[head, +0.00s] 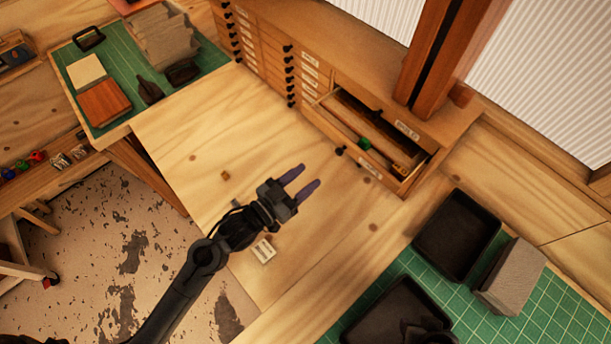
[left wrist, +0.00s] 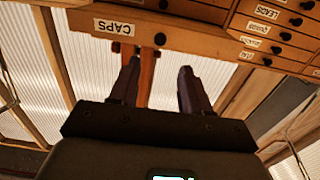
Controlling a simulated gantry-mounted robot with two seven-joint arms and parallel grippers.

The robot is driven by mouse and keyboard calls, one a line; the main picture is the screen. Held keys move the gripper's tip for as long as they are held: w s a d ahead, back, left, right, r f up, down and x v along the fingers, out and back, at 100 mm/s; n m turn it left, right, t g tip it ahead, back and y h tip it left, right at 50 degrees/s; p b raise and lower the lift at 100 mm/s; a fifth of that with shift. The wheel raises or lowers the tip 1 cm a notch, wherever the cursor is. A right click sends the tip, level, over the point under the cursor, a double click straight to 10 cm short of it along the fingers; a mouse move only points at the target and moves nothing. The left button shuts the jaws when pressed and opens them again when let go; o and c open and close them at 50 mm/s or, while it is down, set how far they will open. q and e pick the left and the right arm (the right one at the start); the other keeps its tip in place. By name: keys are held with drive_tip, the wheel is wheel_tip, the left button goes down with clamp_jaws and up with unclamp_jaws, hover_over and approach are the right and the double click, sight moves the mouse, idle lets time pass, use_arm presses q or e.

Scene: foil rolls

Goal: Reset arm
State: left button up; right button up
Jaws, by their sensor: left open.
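My left gripper (head: 305,181) is in the middle of the head view, above the bare wooden worktop (head: 215,125). Its two fingers are apart with nothing between them. They point towards the drawer cabinet. In the left wrist view the open fingers (left wrist: 157,85) show against the cabinet front and a wooden post. My left arm reaches in from the bottom left. My right gripper cannot be made out in either view.
A drawer (head: 375,145) stands open with a small green item (head: 364,143) inside. Black trays (head: 457,232) stand on a green mat at right. Another green mat (head: 130,65) holds items at upper left.

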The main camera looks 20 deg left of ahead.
use_arm(q)
drive_tip(key=s+a+r+n+g+y+p, duration=0.1)
drive_tip(key=s+r+n+g+y+p, duration=0.2)
drive_tip(key=s+p, duration=0.45)
drive_tip(key=s+a+g+y+p, duration=0.2)
drive_tip(key=s+a+g, duration=0.1)
drive_tip(key=s, duration=0.3)
drive_tip(key=s+a+f+g+y+p, duration=0.1)
drive_tip(key=s+a+g+y, duration=0.2)
drive_tip(key=s+g, duration=0.3)
drive_tip(key=shift+s+a+f+p, duration=0.15)
drive_tip(key=shift+s+a+p, duration=0.35)
drive_tip(key=shift+s, duration=0.3)
drive_tip(key=shift+a, duration=0.1)
